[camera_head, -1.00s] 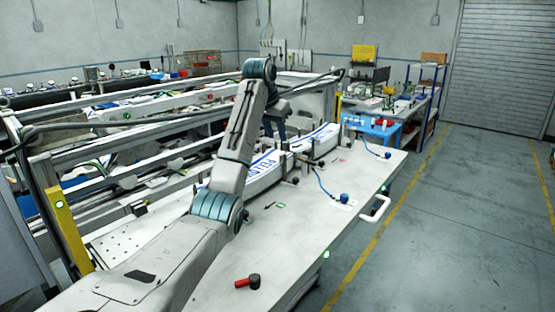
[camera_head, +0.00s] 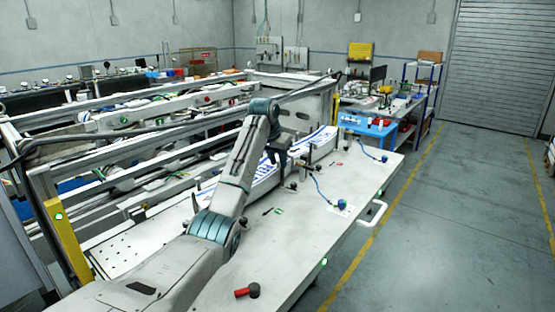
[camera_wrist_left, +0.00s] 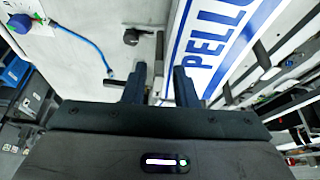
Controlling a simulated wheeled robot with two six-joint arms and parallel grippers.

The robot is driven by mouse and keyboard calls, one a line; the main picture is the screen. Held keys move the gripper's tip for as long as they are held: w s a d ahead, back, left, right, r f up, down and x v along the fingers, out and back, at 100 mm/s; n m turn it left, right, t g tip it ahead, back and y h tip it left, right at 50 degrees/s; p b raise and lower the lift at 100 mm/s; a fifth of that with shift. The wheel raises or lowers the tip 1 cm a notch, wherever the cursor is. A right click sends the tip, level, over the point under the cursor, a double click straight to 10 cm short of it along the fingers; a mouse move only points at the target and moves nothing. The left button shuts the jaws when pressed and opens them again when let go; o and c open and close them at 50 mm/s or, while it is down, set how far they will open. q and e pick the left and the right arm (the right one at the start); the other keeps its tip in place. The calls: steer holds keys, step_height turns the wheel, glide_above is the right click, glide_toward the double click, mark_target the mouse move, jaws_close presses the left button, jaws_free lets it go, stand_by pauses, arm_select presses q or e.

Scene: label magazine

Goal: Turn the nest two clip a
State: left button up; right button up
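A long stack of white labels with blue print (camera_head: 262,178) lies along the magazine on the bench; its lettering shows large in the left wrist view (camera_wrist_left: 215,50). My left gripper (camera_head: 279,158) is over the label row, pointing down. In the left wrist view its two dark fingers (camera_wrist_left: 159,75) stand apart, with no held object clear between them. I cannot tell which fitting is nest two clip a. My right gripper is not in view.
A blue knob (camera_head: 341,204) with a blue hose is on the bench right of the labels. Rails (camera_head: 130,140) run along the left. The bench top between is mostly clear.

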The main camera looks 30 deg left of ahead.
arm_select(q)
jaws_close()
steer(key=shift+d, duration=0.1)
steer(key=shift+w+d+r+n+g+y, duration=0.1)
steer(key=shift+w+d+n+g+y, duration=0.5)
steer(key=shift+n, duration=2.15)
steer(key=shift+w+d+n+g+y, duration=0.35)
steer(key=shift+n+g+y, duration=0.45)
steer(key=shift+n, duration=2)
steer(key=shift+w+d+r+n+g+y, duration=0.1)
steer(key=shift+w+d+n+g+y, duration=0.6)
steer(key=shift+n, duration=2.05)
steer(key=shift+a+n, duration=0.25)
steer(key=shift+n, duration=0.55)
steer(key=shift+o, duration=1.1)
jaws_free()
steer(key=shift+d+f, duration=0.1)
